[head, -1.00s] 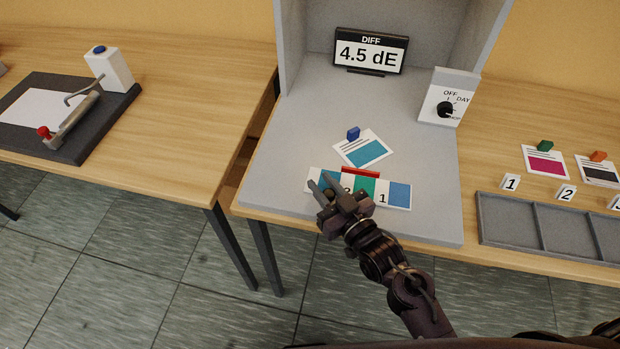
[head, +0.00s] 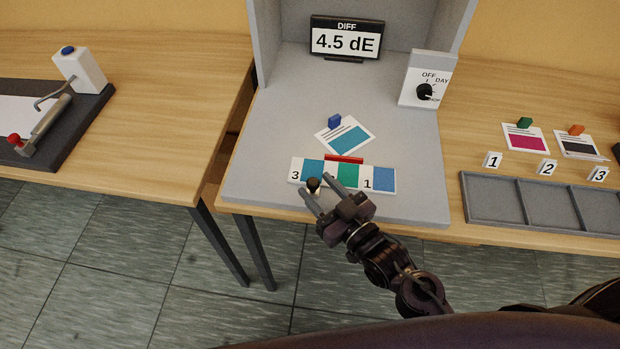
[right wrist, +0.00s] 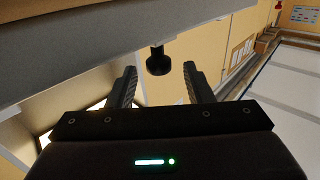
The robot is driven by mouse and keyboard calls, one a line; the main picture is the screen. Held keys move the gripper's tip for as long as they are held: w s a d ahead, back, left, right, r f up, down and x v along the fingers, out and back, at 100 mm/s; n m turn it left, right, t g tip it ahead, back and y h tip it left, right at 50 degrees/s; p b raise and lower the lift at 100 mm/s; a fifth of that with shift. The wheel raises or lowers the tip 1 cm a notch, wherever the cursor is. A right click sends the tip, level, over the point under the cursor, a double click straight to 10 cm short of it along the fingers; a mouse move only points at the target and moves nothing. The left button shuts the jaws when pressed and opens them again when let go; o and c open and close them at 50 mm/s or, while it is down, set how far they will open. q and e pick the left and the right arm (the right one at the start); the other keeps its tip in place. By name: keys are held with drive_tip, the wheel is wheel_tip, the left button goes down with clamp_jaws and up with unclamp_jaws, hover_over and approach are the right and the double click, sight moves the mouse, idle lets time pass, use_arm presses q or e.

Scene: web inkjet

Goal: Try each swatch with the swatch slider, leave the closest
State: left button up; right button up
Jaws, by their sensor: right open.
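The swatch slider (head: 385,180) is a white strip with teal, green and blue patches, lying on the grey booth floor; the numbers 3 and 1 show. A red marker (head: 344,159) sits at its back edge, by the green patch. A dark knob (head: 313,184) stands at its front left. My right gripper (head: 318,187) is open, its fingertips around or just short of the knob. In the right wrist view the knob (right wrist: 158,63) shows between the open fingers, apart from both. A card with a teal patch (head: 350,139) and blue tab lies behind the strip. My left gripper is out of view.
The display (head: 346,40) reads 4.5 dE. A switch box (head: 427,80) stands at the booth's right. A grey tray (head: 467,205) with tags 1, 2, 3 and two cards, magenta (head: 524,141) and dark (head: 580,146), are right. A proofing device (head: 60,150) is left.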

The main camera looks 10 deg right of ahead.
drive_tip(key=shift+v, duration=1.6)
